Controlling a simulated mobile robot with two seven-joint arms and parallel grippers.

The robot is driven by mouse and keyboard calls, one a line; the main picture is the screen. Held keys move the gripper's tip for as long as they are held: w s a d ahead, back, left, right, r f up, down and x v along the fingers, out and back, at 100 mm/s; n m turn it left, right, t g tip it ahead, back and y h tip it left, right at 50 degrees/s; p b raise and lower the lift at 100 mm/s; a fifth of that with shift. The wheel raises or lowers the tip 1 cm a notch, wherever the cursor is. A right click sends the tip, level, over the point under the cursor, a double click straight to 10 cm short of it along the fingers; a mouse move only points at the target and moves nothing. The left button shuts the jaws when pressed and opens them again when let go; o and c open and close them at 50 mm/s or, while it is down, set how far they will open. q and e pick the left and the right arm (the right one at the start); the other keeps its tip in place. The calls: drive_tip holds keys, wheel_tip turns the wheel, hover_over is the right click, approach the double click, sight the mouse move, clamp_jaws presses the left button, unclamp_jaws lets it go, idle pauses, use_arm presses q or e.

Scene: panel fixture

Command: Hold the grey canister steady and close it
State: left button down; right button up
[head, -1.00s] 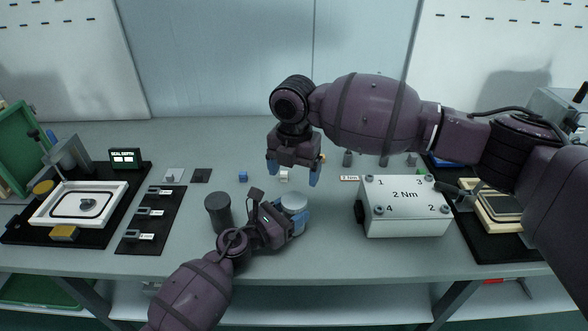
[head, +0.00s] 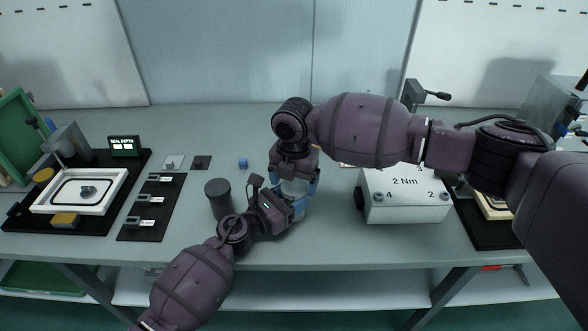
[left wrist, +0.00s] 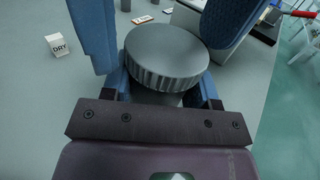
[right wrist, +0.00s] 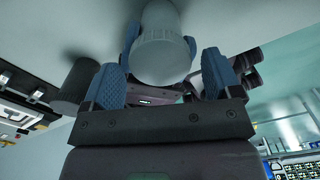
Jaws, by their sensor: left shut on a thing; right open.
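The grey canister (head: 295,188) stands upright near the table's middle, with a ribbed round lid (left wrist: 167,58) on top in the left wrist view. Whether the lid is fully tight cannot be told. My left gripper (head: 293,206) is shut on the canister's body from the front left, below the lid. My right gripper (head: 294,176) is open, pointing down just above the canister. In the right wrist view, its fingers stand apart on either side of the lid (right wrist: 164,60), with gaps showing. The right hand partly hides the canister in the head view.
A dark grey cylinder (head: 218,198) stands just left of the canister. A white cube marked DRY (left wrist: 58,45) and a blue cube (head: 243,163) lie behind. A white 2 Nm box (head: 405,200) stands right. Black mats with fixtures (head: 152,210) lie left.

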drive_tip(key=shift+f, duration=0.35)
drive_tip(key=c, duration=0.9)
drive_tip(key=m, duration=0.6)
drive_tip(key=shift+m, duration=0.4)
drive_tip(key=o, duration=1)
